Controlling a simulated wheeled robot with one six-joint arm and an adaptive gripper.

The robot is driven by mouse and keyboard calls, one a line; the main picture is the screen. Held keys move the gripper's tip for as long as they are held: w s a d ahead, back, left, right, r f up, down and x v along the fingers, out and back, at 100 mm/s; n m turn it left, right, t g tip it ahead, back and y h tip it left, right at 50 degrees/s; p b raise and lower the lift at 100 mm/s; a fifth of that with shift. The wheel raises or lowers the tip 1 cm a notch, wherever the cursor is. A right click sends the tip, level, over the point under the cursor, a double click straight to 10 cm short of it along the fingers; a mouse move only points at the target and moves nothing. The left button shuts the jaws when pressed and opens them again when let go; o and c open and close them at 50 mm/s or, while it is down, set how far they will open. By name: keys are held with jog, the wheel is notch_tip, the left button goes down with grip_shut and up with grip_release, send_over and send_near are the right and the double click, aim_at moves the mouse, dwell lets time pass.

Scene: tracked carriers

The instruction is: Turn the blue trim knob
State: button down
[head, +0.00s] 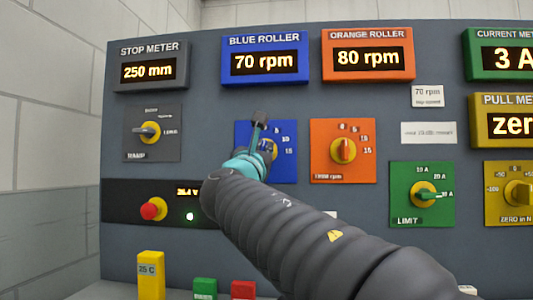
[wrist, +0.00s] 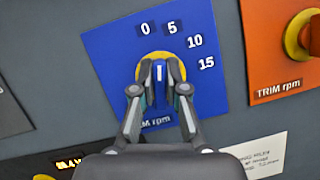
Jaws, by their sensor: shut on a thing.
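The blue trim knob (wrist: 160,72) sits in a yellow ring on a blue plate (wrist: 100,50) marked 0, 5, 10 and 15. In the wrist view its white mark points up, roughly between 0 and 5. My gripper (wrist: 160,88) is shut on the knob, one finger on each side. In the head view my gripper (head: 257,152) and arm cover much of the blue plate (head: 284,170); the knob itself is mostly hidden there. The blue roller display (head: 264,60) above reads 70 rpm.
An orange trim knob (head: 344,150) is just right of the blue plate. The orange roller display (head: 368,57) reads 80 rpm. A small white card (head: 428,96) says 70 rpm. A red button (head: 150,210) lies lower left, and a green limit knob (head: 423,195) right.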

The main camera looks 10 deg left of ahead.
jog(key=m+h, duration=0.1)
jog(key=m, duration=0.2)
jog(key=m+g+h, duration=0.1)
jog(key=m+h, duration=0.1)
jog(key=m, duration=0.2)
jog(key=shift+r+m, duration=0.15)
jog(key=shift+m, duration=0.15)
jog(key=shift+d+m+g+h+p, duration=0.15)
jog(key=shift+m+g+h+p, duration=0.45)
jog(key=shift+m, duration=1.3)
jog(key=shift+m+g, duration=0.3)
jog(key=shift+g, duration=0.1)
jog(key=c, duration=1.2)
grip_release()
jog(key=shift+d+h, duration=0.1)
jog(key=shift+h, duration=0.2)
jog(key=shift+f, duration=0.2)
